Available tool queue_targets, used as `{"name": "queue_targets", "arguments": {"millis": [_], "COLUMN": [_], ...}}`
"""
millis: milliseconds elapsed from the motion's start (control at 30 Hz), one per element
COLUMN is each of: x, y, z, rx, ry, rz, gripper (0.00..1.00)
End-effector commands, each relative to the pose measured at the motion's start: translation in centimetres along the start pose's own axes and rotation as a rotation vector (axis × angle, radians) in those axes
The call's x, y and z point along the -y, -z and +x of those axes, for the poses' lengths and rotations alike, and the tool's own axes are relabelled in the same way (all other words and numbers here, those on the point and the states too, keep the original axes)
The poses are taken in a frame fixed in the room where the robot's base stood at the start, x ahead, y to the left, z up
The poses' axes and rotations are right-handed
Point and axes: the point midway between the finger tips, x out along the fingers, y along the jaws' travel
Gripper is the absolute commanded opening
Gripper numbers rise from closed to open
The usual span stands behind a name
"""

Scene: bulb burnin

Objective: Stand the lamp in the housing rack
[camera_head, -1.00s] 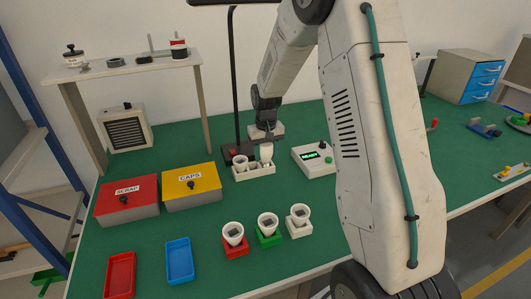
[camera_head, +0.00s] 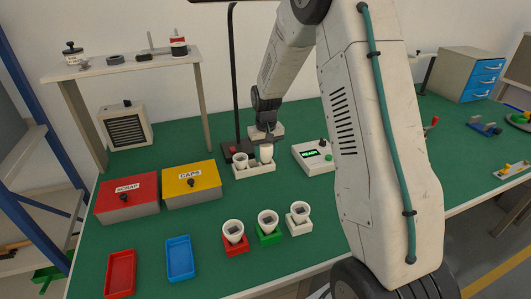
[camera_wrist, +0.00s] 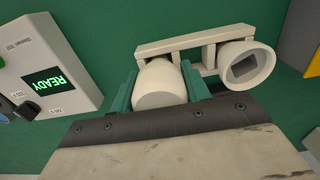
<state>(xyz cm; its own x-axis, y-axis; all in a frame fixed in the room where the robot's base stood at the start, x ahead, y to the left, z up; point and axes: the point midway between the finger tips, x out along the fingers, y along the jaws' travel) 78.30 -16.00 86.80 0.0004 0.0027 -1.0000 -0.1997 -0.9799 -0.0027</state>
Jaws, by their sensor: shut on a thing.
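A white lamp (camera_head: 266,152) is between the jaws of my gripper (camera_head: 266,136), at the right-hand place of the white housing rack (camera_head: 255,172). In the wrist view the lamp (camera_wrist: 160,84) sits between the green fingers, with its rounded end facing the camera, right beside the rack's rails (camera_wrist: 195,37). My gripper (camera_wrist: 162,88) is shut on it. The lamp's lower end is hidden, so I cannot tell whether it rests in the rack. A white cup-shaped housing (camera_head: 240,160) stands in the rack's left place; it also shows in the wrist view (camera_wrist: 245,66).
A tester reading READY (camera_head: 312,155) stands right of the rack, and a black stand (camera_head: 236,90) behind it. Scrap (camera_head: 128,196) and caps (camera_head: 191,184) boxes are left. Three cups on red (camera_head: 234,246), green (camera_head: 269,237) and white (camera_head: 299,226) bases stand in front.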

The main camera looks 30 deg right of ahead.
Motion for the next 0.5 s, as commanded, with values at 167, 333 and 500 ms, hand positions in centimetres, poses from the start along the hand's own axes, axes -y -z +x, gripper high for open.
{"name": "queue_targets", "arguments": {"millis": [167,333,500], "x": [0.00,0.00,0.00], "y": [-0.01,-0.01,0.00], "z": [0.23,0.24,0.23], "rx": [0.001,0.000,0.000], "ry": [0.000,0.000,0.000], "rz": [0.000,0.000,0.000], "gripper": [0.25,0.25,0.72]}}
